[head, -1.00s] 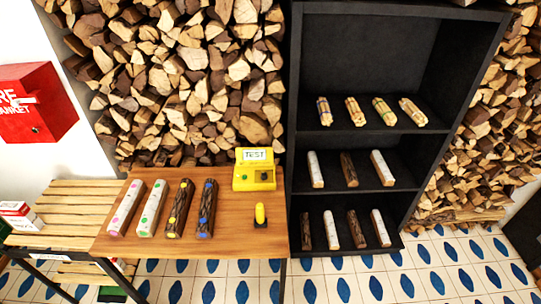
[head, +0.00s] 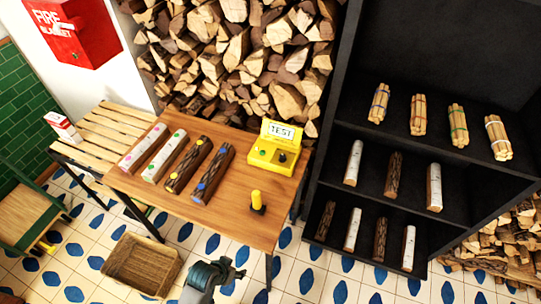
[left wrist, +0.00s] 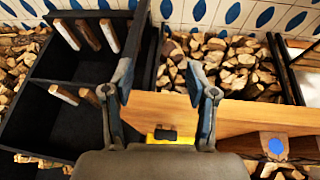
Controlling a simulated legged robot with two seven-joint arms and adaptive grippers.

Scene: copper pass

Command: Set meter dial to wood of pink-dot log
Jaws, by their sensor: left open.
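The pink-dot log (head: 142,147) has pale bark and lies leftmost in a row on the wooden table (head: 240,222). The yellow meter (head: 280,147) with a TEST label stands at the table's back right. Its dark dial (head: 282,158) is on the front, but its setting is too small to read. My left gripper (head: 228,270) is in front of the table, apart from logs and meter. In the left wrist view its fingers (left wrist: 160,92) are spread and empty, with part of the yellow meter (left wrist: 180,139) beyond. My right gripper is not in view.
Green-dot (head: 163,158), yellow-dot (head: 187,165) and blue-dot (head: 212,173) logs lie beside it. A yellow-handled probe (head: 257,202) stands at the table's front right. A black shelf (head: 335,120) with logs and bundles is right. A basket (head: 142,265) sits on the floor.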

